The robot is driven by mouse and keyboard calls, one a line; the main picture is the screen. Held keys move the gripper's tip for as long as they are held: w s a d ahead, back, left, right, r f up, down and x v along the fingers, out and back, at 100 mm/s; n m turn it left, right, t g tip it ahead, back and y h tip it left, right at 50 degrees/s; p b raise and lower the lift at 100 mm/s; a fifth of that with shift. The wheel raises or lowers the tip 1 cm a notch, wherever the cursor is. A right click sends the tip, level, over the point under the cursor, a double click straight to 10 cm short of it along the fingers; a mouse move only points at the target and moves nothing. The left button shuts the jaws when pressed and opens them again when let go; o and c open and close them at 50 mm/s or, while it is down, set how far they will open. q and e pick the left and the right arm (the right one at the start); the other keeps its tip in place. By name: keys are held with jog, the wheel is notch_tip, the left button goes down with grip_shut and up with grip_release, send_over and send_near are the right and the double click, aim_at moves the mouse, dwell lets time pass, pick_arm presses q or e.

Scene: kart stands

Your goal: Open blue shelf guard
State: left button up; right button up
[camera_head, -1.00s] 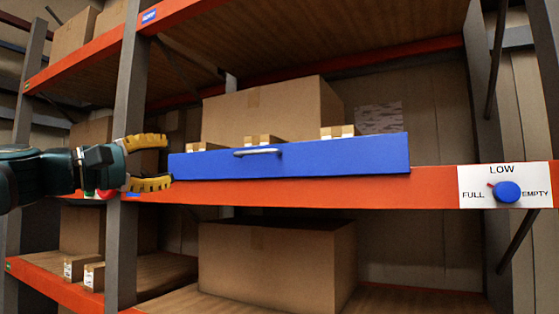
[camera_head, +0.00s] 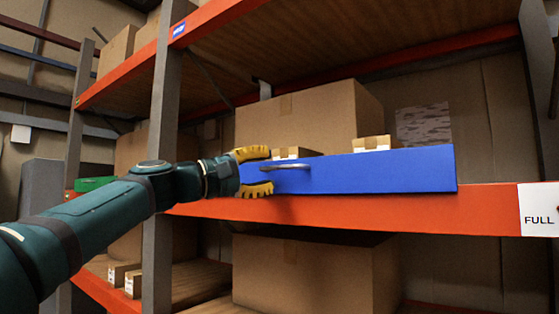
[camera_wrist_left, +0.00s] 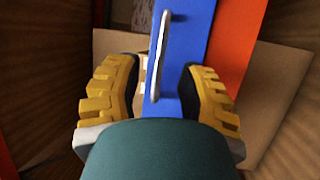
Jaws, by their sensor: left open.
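The blue shelf guard (camera_head: 390,171) stands upright along the front edge of the middle orange shelf, with a grey bar handle (camera_head: 286,166) on its face. My left gripper (camera_head: 262,172) is open at the guard's left part, its yellow fingers above and below the handle's left end. In the left wrist view the handle (camera_wrist_left: 160,55) lies between the two open fingers (camera_wrist_left: 158,95), ahead of the palm, with the blue guard (camera_wrist_left: 190,50) behind it. I cannot tell whether the fingers touch the guard. The left end of the guard is hidden by the gripper. My right gripper does not show.
A large cardboard box (camera_head: 310,115) and small boxes (camera_head: 372,143) sit behind the guard. A grey upright post (camera_head: 163,110) stands left, behind my arm. The orange shelf beam (camera_head: 420,207) runs below the guard, with a white label (camera_head: 538,208) at right.

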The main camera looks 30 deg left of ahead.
aim_at(276, 168)
pick_arm(q)
jog(key=shift+p+x, duration=0.55)
jog(key=shift+x, duration=1.35)
grip_shut()
